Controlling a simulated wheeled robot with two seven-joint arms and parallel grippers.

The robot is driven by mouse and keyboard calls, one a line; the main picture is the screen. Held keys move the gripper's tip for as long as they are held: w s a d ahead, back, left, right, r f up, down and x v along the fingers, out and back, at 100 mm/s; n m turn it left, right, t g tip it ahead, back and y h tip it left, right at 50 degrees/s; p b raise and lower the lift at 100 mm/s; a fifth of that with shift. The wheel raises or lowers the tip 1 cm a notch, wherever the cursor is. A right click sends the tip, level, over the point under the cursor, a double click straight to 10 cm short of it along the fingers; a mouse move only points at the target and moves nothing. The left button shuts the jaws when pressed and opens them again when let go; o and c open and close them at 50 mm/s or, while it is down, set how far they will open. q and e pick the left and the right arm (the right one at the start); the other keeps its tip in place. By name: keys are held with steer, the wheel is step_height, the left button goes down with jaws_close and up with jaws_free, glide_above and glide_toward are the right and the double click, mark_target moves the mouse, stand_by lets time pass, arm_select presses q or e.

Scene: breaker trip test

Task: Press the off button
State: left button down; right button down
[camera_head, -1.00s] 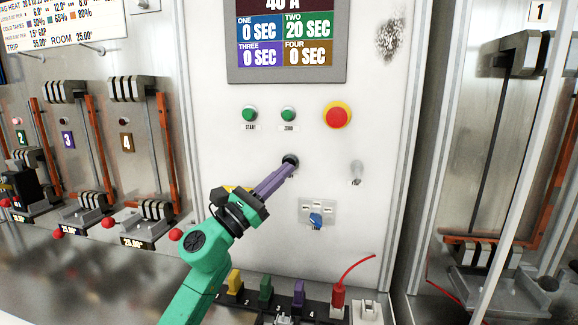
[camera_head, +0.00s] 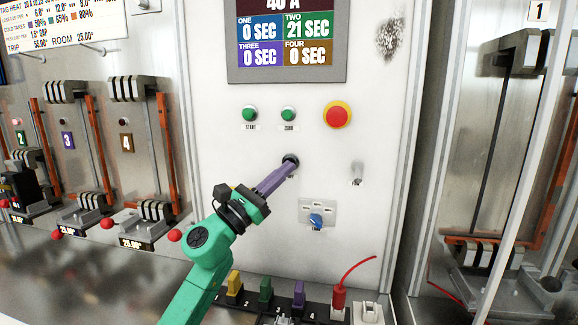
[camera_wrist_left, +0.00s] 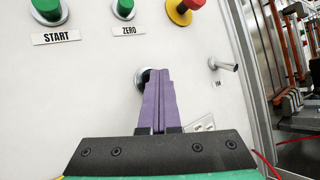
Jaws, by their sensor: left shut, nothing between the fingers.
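A dark round button (camera_head: 290,159) sits on the white panel below the green START and ZERO buttons. Its label is mostly covered, so I cannot read whether it says off. My left gripper (camera_head: 290,167) is shut and empty, its purple fingertips at this button. In the left wrist view the shut fingers (camera_wrist_left: 160,75) overlap the button's ring (camera_wrist_left: 140,78) and hide most of it. I cannot tell whether the tips touch or press it.
A red button on a yellow collar (camera_head: 337,116) is up and to the right. A toggle switch (camera_head: 357,173) and a blue knob (camera_head: 316,221) lie right of the fingers. Coloured plugs (camera_head: 265,290) stand below. The timer display (camera_head: 286,41) shows TWO at 21 SEC.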

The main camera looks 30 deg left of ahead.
arm_select(q)
steer(key=shift+w+a, duration=0.1)
steer(key=shift+w, duration=0.1)
stand_by(0.3)
steer(key=shift+s+d, duration=0.25)
steer(key=shift+s, duration=0.6)
steer(key=s, duration=0.2)
steer(key=s+d, duration=0.1)
steer(key=s, duration=0.2)
steer(key=shift+d, duration=0.15)
